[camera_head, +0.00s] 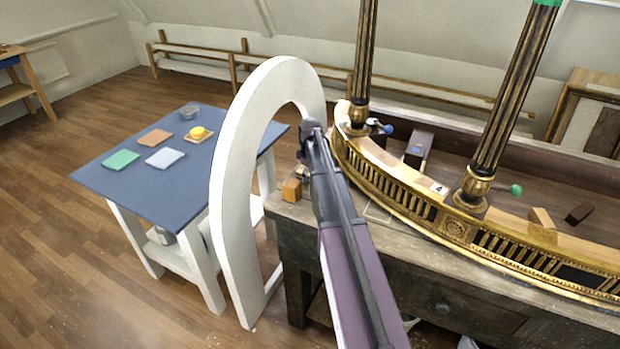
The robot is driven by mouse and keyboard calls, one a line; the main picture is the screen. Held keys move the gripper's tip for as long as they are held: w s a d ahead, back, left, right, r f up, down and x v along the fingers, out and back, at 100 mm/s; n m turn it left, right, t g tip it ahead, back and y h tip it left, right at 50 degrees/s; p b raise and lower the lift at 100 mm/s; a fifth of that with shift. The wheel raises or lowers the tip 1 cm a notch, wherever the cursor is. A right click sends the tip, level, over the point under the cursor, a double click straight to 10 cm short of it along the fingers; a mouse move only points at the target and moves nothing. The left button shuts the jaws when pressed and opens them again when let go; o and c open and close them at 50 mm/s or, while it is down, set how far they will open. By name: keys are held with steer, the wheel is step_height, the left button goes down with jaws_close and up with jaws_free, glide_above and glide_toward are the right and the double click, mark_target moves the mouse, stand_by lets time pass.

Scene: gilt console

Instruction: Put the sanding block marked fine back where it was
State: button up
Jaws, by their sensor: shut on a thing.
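My gripper (300,174) is at the left end of the wooden workbench (290,212), at the far end of my arm. It is shut on a small orange-brown wooden block (291,190), which shows just below it. My arm hides part of the jaws, and I cannot tell whether the block touches the bench top. No "fine" marking is readable on it. A pale square outline (377,212) is on the bench top, right of my arm. A tan block (541,217) and a dark block (579,213) are farther right, by the gilt console (455,228).
A white arch (232,170) stands close left of my gripper. Black-and-gold columns (500,100) rise from the console. A blue-topped table (120,187) at left holds cloths, a yellow sponge (198,132) and a bowl.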

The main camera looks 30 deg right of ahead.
steer(key=shift+f, duration=0.15)
steer(key=o, duration=1)
steer(key=shift+o, duration=0.2)
steer(key=shift+r, duration=0.2)
step_height(320, 180, up, 12)
steer(key=p, duration=1.2)
steer(key=shift+s, duration=0.3)
steer(key=shift+d, duration=0.1)
steer(key=s+a+m, duration=0.7)
steer(key=s+a, duration=1.6)
steer(key=s, duration=0.2)
steer(key=shift+s+m+g, duration=0.15)
steer(key=shift+m+g, duration=0.15)
